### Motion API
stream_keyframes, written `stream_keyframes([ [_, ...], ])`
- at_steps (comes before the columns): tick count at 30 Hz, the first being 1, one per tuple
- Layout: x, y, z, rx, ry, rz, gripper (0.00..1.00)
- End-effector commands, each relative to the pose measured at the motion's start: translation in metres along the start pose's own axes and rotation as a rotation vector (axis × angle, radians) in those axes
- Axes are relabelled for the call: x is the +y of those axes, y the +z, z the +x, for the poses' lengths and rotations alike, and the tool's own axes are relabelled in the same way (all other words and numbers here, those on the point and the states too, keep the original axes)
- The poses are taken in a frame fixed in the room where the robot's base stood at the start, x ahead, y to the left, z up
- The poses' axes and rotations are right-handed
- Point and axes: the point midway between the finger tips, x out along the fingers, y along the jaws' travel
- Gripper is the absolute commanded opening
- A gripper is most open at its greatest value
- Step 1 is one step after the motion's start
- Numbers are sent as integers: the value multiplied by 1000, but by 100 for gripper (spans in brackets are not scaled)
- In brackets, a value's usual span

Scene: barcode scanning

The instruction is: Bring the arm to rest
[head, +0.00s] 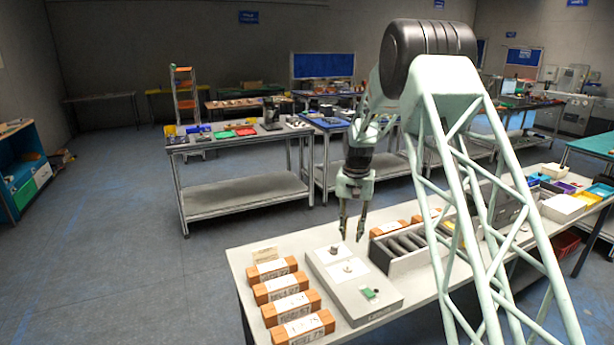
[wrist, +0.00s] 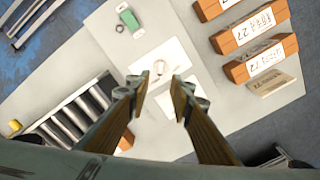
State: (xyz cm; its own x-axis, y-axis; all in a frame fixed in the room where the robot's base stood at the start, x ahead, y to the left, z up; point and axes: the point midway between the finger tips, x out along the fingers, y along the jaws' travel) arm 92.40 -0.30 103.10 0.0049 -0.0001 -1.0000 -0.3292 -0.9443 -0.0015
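My gripper (head: 353,222) hangs from my arm above the bench, fingers pointing down. In the wrist view my gripper (wrist: 163,100) has its two fingers apart with nothing between them. Below it lies a light grey flat panel (head: 350,288) with a small green item (head: 370,293), a white patch and a small dark knob (head: 334,250) on top. In the wrist view the panel (wrist: 115,50) shows under the fingertips, with the green item (wrist: 129,20) near the top. The fingertips look clear of the panel.
Several orange-brown boxes with white labels (head: 288,285) stand in a row at the bench's left. A roller tray (head: 400,247) lies right of the panel, with more boxes behind it. The bench top (head: 238,258) is bare at its left corner. Another workbench (head: 240,140) stands behind.

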Motion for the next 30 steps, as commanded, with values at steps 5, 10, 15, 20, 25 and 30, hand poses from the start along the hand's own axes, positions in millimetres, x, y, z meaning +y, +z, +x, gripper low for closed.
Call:
stream_keyframes([
  [5, 4, 12, -26, 12, -4, -10, 20],
  [10, 9, 28, -56, 24, -8, -23, 20],
  [15, 16, 46, -84, 36, -12, -37, 20],
  [20, 22, 64, -110, 49, -15, -49, 20],
  [25, 28, 84, -136, 62, -19, -63, 20],
  [30, 36, 105, -160, 75, -22, -76, 20],
])
